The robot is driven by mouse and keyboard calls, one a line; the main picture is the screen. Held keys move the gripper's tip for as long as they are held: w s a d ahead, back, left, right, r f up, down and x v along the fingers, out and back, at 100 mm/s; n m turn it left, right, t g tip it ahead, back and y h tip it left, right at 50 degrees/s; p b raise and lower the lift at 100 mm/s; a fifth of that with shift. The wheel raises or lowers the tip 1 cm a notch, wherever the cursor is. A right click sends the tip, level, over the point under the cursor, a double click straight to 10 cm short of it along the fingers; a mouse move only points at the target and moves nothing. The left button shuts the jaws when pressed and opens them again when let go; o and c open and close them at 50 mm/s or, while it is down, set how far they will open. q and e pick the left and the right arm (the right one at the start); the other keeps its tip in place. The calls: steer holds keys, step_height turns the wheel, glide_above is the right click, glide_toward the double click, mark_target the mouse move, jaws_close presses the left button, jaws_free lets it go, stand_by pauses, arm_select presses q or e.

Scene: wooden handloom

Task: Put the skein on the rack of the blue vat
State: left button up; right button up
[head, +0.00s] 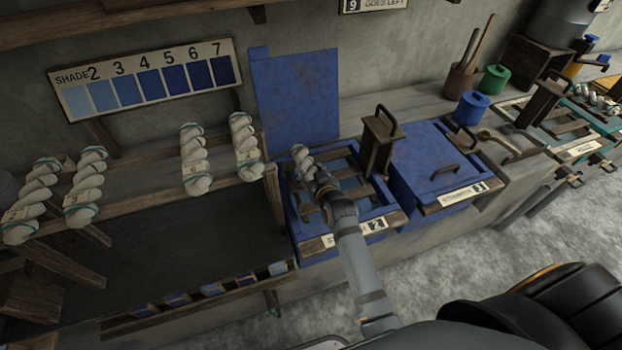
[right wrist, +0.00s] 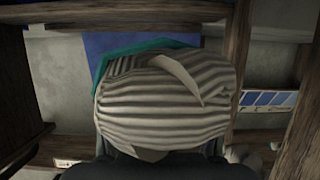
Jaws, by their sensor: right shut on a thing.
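The blue vat (head: 296,222) has its lid open, and a plate at its front reads 2. Wooden slats of its rack (head: 372,196) lie across the top. My right gripper (head: 320,183) is shut on a pale twisted skein (head: 301,158) at the vat's back left corner. In the right wrist view the ribbed skein (right wrist: 165,100) fills the middle, with a teal tie (right wrist: 125,62) behind it. I cannot tell whether the skein touches the rack. My arm and gripper hide part of the vat. My left gripper is not in view.
Several pale skeins (head: 195,160) lie across a wooden stand (head: 142,195) on the left. The raised blue lid (head: 295,95) leans behind the vat. A wooden post with a handle (head: 378,140) stands at its right. A covered blue vat (head: 432,160) is further right.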

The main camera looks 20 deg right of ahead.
steer(key=shift+f, duration=1.45)
steer(key=shift+f, duration=0.1)
steer(key=o, duration=1.3)
steer(key=shift+r, duration=0.2)
steer(key=p+v, duration=0.5)
steer(key=shift+w+r+p, duration=0.15)
steer(key=shift+r+p, duration=0.15)
steer(key=shift+p, duration=0.05)
steer(key=p+v, duration=0.1)
steer(key=v, duration=0.1)
steer(key=p+v, duration=0.3)
steer(key=v, duration=0.2)
steer(key=shift+f, duration=0.35)
